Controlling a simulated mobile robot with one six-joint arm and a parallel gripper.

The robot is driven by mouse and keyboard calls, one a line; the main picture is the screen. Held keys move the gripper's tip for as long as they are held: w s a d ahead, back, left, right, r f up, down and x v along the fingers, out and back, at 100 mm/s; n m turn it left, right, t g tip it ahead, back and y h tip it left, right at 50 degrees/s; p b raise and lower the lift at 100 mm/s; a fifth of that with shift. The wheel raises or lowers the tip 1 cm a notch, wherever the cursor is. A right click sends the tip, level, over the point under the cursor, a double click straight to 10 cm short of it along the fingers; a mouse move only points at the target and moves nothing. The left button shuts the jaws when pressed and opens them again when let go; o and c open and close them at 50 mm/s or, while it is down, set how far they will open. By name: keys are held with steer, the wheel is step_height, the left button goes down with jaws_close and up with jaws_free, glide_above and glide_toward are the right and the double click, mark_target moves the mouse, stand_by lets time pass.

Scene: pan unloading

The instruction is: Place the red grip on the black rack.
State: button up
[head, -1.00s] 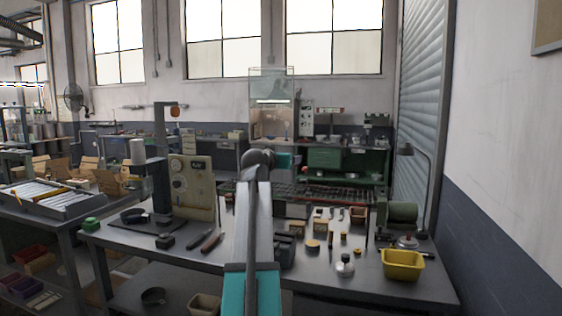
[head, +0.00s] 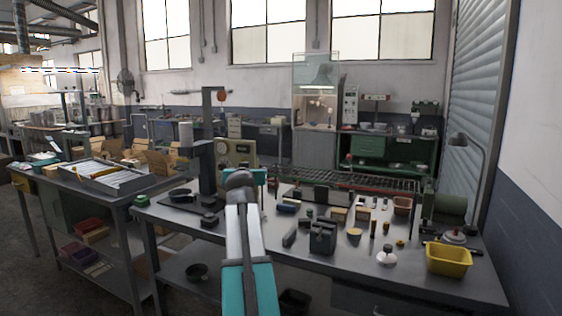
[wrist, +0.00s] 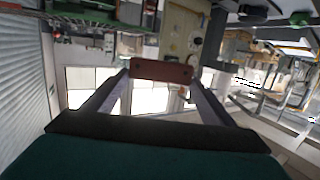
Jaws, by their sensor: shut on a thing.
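My gripper (wrist: 162,85) is shut on the red grip (wrist: 163,71), a small reddish-brown block held crosswise between the two fingertips in the wrist view. In the head view my arm rises in front of the table, and its teal wrist hides the fingers and the grip. A long dark slatted rack (head: 350,181) with a reddish edge runs along the back of the table, to the right of my wrist. A low black piece (head: 322,195) lies in front of it. I cannot tell which of these two is the black rack.
The grey table (head: 440,290) carries several small blocks, a dark box (head: 322,238), a white-topped bottle (head: 387,256) and a yellow bin (head: 449,260). The table's front right is mostly bare.

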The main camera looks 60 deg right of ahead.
steer(key=w+a+f+n+t+y, duration=0.2)
steer(key=w+a+f, duration=0.2)
steer(key=w+a, duration=0.4)
steer(key=w+a+f+n+t+y, duration=0.25)
steer(key=w+a, duration=0.35)
steer(key=a, duration=0.5)
steer(key=w+a+f+n+t+y, duration=0.2)
steer(key=w+a+f, duration=0.2)
steer(key=w+a, duration=0.4)
steer(key=w+a+f+n+y, duration=0.1)
steer(key=a+f+y, duration=0.1)
steer(key=a, duration=0.9)
steer(key=w+a+f+n+t+y, duration=0.1)
steer(key=a+f+n+y, duration=0.1)
steer(key=a, duration=0.9)
steer(key=w+a+f+n+y, duration=0.2)
steer(key=a+f+y, duration=0.1)
steer(key=a, duration=0.8)
steer(key=shift+f, duration=0.6)
steer(key=shift+w+d+t+y, duration=0.1)
steer(key=shift+d+t+y, duration=0.05)
steer(key=shift+t+y, duration=0.1)
